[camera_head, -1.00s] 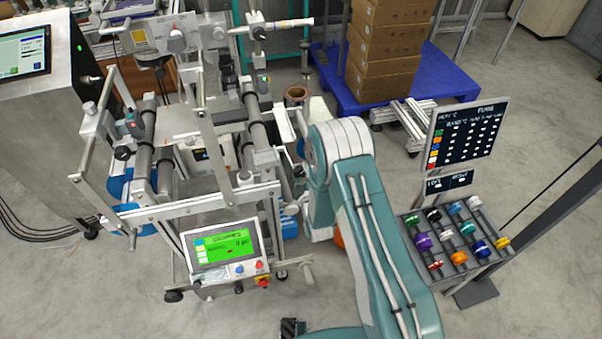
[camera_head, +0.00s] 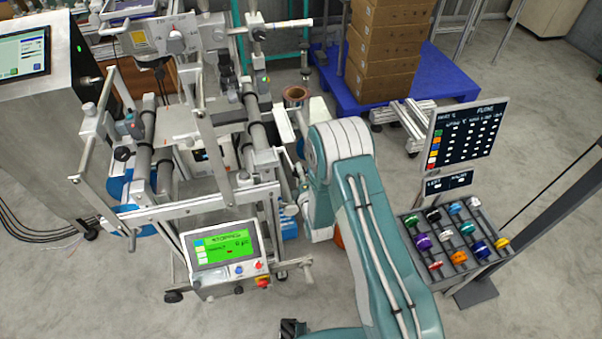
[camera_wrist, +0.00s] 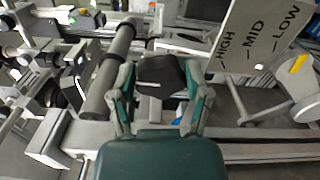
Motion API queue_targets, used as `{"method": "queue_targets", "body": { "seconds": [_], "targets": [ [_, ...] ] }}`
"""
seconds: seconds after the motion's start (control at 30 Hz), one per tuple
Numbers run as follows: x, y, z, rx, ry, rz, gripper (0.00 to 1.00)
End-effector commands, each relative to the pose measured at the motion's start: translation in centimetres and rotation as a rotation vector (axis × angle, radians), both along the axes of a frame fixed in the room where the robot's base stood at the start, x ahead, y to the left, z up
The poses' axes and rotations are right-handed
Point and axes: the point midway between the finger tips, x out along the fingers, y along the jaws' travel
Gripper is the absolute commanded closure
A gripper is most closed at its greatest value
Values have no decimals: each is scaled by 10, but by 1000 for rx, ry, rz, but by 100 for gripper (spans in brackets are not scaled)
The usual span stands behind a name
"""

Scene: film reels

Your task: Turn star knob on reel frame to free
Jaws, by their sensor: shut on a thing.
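In the wrist view, my gripper (camera_wrist: 161,84) has its two green and grey fingers closed on either side of a dark, blocky knob (camera_wrist: 160,69). The knob sits between grey rollers and rails of the reel frame. In the head view, the reel frame (camera_head: 203,204) stands left of my teal arm. My gripper and the knob are hidden there behind the arm and the frame's right side. No "free" mark is readable.
A tilted plate (camera_wrist: 262,38) marked HIGH, MID and LOW stands right of my gripper in the wrist view. A control box with a green screen (camera_head: 222,250) is on the frame's front.

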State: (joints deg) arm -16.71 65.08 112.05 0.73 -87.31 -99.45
Motion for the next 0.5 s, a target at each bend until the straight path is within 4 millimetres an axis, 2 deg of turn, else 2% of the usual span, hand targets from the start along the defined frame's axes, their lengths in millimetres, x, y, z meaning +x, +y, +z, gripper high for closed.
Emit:
{"method": "queue_targets", "body": {
  "seconds": [0.5],
  "targets": [
    [-3,3,-5,-33,6,9,86]
  ]
}}
